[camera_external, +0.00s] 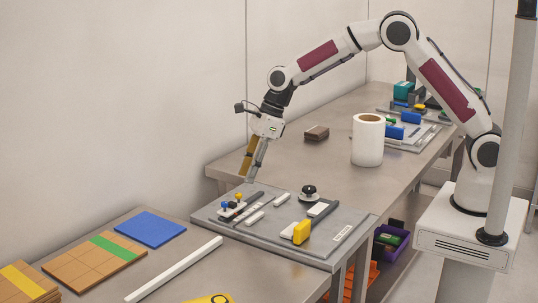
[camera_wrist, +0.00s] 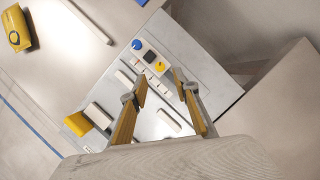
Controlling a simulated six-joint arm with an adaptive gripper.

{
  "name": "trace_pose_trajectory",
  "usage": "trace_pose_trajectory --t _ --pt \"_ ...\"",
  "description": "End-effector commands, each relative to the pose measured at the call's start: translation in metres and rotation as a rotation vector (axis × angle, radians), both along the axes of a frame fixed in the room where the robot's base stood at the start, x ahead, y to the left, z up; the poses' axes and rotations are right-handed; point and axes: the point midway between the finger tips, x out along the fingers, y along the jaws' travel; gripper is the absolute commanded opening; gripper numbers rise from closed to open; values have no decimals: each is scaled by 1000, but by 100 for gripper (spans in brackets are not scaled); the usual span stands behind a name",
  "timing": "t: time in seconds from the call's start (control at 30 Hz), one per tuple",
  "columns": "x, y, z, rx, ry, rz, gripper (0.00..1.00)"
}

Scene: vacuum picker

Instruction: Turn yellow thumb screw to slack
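A small yellow knob (camera_external: 238,197), which looks like the yellow thumb screw, stands on a small block at the left end of the grey plate (camera_external: 345,222). Blue (camera_external: 224,205) and dark knobs are beside it. In the wrist view the yellow knob (camera_wrist: 160,66) lies just beyond my fingertips, with the dark knob (camera_wrist: 150,57) and blue knob (camera_wrist: 137,44) further up and left. My gripper (camera_external: 247,179) points down above the plate's far left side, apart from the knobs. In the wrist view my gripper (camera_wrist: 160,77) is open, with nothing between its fingers.
The plate also carries a yellow block (camera_external: 302,231), pale bars (camera_external: 282,199) and a round black knob (camera_external: 309,190). A white roll (camera_external: 368,140) and brown block (camera_external: 316,133) stand behind on the table. A long white bar (camera_external: 174,269) lies in front.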

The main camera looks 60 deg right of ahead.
Motion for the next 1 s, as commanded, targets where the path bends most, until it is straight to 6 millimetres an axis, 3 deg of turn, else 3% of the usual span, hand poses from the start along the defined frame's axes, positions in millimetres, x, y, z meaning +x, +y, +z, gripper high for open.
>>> trace_pose_trajectory --t 0.4,0.87,0.9,1.0 --pt "10 13 -40 -1 0 1 30" --pt "12 16 -48 0 0 1 30" --pt "12 16 -48 0 0 1 28" --pt "12 16 -47 0 0 1 2"
